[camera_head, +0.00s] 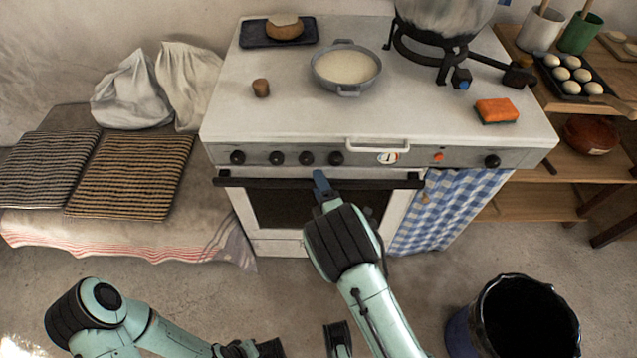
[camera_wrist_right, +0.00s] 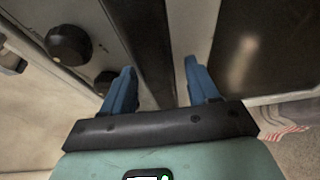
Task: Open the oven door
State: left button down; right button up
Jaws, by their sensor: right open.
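The oven door (camera_head: 236,205) is on the front of the white stove and looks closed, with a dark window. Its long black handle (camera_head: 260,183) runs across the top of the door. My right gripper (camera_head: 322,184) is at the middle of the handle, in front of the door. In the right wrist view, the open blue fingers (camera_wrist_right: 161,82) stand on either side of the black handle bar (camera_wrist_right: 148,35), with gaps visible beside it. Part of the door is hidden behind my right arm. My left arm is low at the left; its fingers do not show.
A grey pan (camera_head: 346,68), a large pot (camera_head: 440,15) on a burner stand and an orange sponge (camera_head: 496,111) are on the stove top. A blue checked curtain (camera_head: 440,212) hangs right of the door. A dark bucket (camera_head: 515,325) stands on the floor at right. Floor before the oven is partly clear.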

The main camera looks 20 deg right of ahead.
jog(key=shift+w, duration=0.5)
grip_shut()
jog(key=shift+a, duration=0.1)
